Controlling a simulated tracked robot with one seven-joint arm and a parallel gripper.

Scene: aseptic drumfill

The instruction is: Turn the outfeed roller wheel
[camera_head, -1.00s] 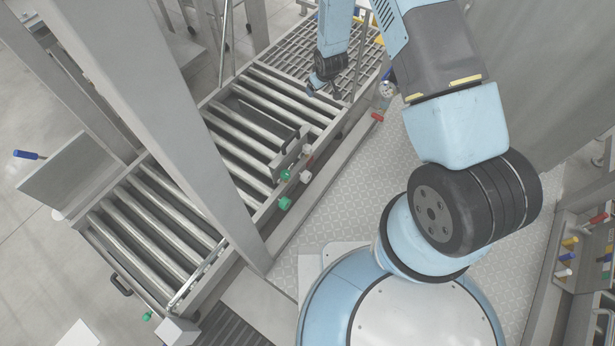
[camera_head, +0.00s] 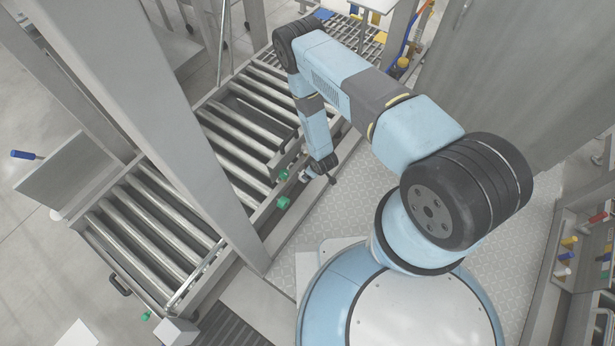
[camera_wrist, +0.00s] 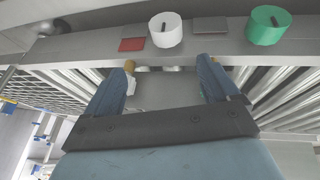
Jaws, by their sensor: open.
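In the wrist view a white round knob (camera_wrist: 167,30) with a dark slot and a green round knob (camera_wrist: 268,25) with a similar slot sit along a grey rail (camera_wrist: 90,47). No label shows which one is the outfeed roller wheel. My gripper (camera_wrist: 165,68) is open and empty, its fingers short of the rail, with the white knob roughly centred beyond them and the green one to the right. In the head view my gripper (camera_head: 328,174) is beside the conveyor's side rail, close to a green knob (camera_head: 284,202); the white knob is mostly hidden there.
Roller conveyors (camera_head: 165,215) run along the left, with a grating beyond. A grey post (camera_head: 175,120) stands in front of them. Red (camera_wrist: 132,44) and grey (camera_wrist: 211,25) plates sit on the rail beside the white knob. The tread-plate floor (camera_head: 355,200) right of the conveyor is open.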

